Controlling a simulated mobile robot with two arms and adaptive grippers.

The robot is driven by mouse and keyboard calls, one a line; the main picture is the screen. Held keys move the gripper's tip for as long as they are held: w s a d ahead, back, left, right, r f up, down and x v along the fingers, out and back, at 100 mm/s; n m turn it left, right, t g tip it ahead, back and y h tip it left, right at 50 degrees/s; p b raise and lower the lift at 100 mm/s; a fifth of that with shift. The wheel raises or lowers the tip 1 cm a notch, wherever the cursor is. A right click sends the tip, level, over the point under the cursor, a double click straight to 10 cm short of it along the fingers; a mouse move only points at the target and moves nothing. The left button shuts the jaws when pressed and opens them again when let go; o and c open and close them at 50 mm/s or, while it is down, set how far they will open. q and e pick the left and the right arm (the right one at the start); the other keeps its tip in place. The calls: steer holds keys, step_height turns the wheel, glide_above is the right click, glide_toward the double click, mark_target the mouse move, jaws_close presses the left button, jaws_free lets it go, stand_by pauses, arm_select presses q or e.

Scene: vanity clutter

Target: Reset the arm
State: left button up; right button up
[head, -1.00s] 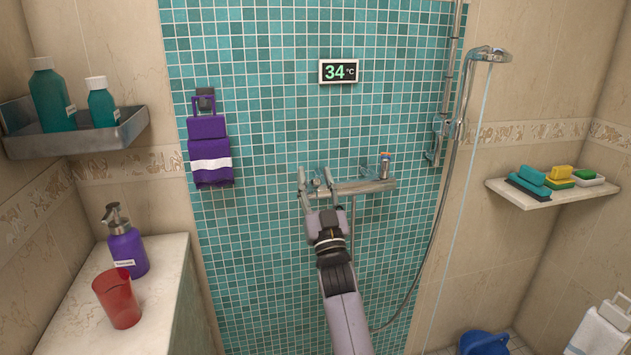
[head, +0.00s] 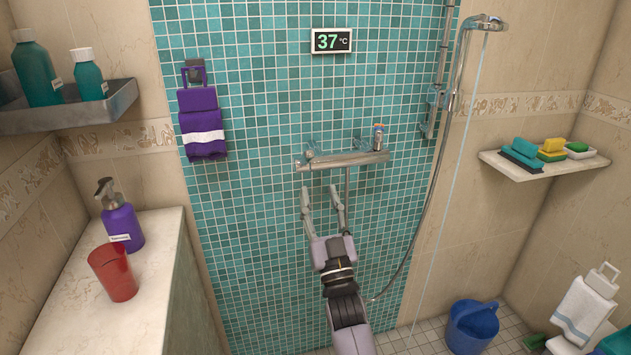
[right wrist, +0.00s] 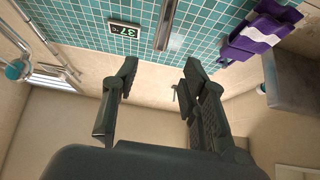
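My right gripper (head: 322,203) is open and empty in the head view, below the chrome shower mixer bar (head: 345,159) and apart from it. In the right wrist view its two dark fingers (right wrist: 152,95) stand wide apart with nothing between them. My left gripper is not in view.
A ledge at left holds a purple pump bottle (head: 122,222) and a red cup (head: 113,272). A purple towel (head: 202,133) hangs on the wall. A corner shelf (head: 542,165) holds sponges. A blue bucket (head: 472,325) stands on the floor. The shower hose (head: 428,205) hangs right of my arm.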

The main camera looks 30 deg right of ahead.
steer(key=shift+s+a+f+y, duration=0.1)
steer(key=shift+s+f+y, duration=0.1)
steer(key=shift+s+y, duration=0.1)
